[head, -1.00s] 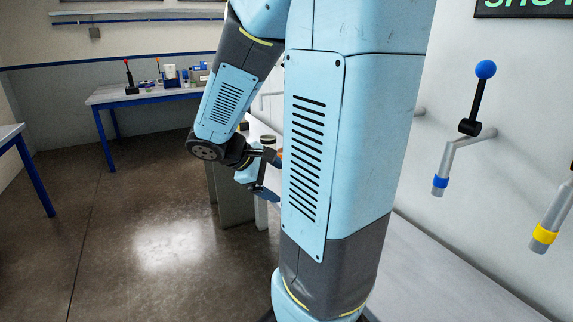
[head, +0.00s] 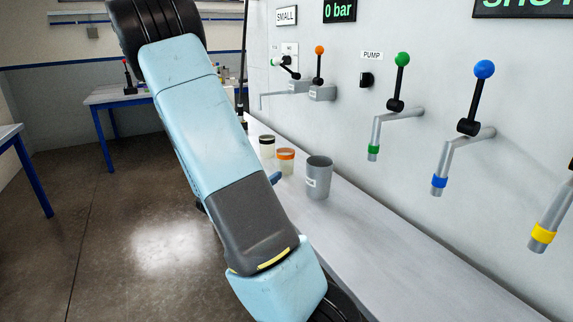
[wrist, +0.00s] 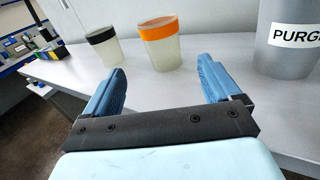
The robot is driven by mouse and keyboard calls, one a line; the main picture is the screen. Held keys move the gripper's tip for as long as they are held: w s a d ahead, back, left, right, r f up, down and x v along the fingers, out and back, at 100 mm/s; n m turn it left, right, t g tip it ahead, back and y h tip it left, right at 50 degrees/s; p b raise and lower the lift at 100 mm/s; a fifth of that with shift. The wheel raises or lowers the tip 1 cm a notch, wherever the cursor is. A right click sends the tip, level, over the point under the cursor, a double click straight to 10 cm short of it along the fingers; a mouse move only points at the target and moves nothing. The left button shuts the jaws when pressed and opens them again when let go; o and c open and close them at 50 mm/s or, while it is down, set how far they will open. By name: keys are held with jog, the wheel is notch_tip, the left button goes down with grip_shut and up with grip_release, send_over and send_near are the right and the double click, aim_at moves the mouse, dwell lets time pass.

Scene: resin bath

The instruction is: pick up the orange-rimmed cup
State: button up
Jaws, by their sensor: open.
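The orange-rimmed cup (wrist: 160,45) is a translucent pale cup with a wide orange band at its top. It stands upright on the grey bench in the wrist view, beyond my gripper's fingertips and between their lines. It also shows in the head view (head: 286,162), between a black-rimmed cup and a grey container. My gripper (wrist: 160,82) is open, with two blue fingers spread and nothing between them. In the head view my arm hides most of the gripper; only a blue finger shows near the bench edge.
The black-rimmed cup (wrist: 105,48) stands just left of the orange-rimmed one. A grey container marked PURGE (wrist: 288,40) stands to the right. Valve levers and spouts, one with a green band (head: 374,150), project from the wall above the bench (head: 400,250). The near bench is clear.

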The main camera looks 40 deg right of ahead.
aim_at(280, 162)
jog(key=x, duration=0.8)
jog(key=shift+w+d+f, duration=0.15)
jog(key=shift+w+d, duration=0.05)
jog(key=shift+s+x, duration=0.15)
jog(key=shift+x, duration=1.2)
jog(key=shift+s+x, duration=0.15)
jog(key=shift+x, duration=1.2)
jog(key=shift+c, duration=0.2)
jog(key=c, duration=1)
